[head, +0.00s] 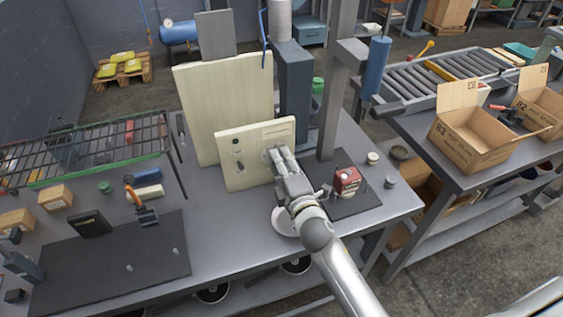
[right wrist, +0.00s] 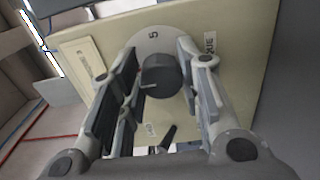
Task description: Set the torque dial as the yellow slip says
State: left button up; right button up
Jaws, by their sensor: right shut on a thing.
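A cream control panel (head: 232,177) stands upright on the grey workbench, with several small controls on its face. My right gripper (head: 276,158) is at the panel's right part and hides the dial in the head view. In the right wrist view, my right gripper (right wrist: 160,66) is shut on the dark torque dial (right wrist: 161,77), one finger on each side. A pale round plate with a "5" lies behind the dial, and a label (right wrist: 209,46) partly readable as torque is beside it. The yellow slip cannot be made out. My left gripper is not in view.
A tall pale board (head: 225,95) stands behind the panel. A dark mat (head: 352,203) with a red-and-white item (head: 346,180) lies right of my arm. A black lever (right wrist: 168,135) sticks out near the dial. A wire rack (head: 85,150) is at the left.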

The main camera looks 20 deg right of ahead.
jog(key=o, duration=1)
jog(key=shift+s, duration=0.15)
jog(key=s, duration=1.1)
jog(key=shift+s+d, duration=0.2)
jog(key=shift+s, duration=0.2)
jog(key=shift+f, duration=0.1)
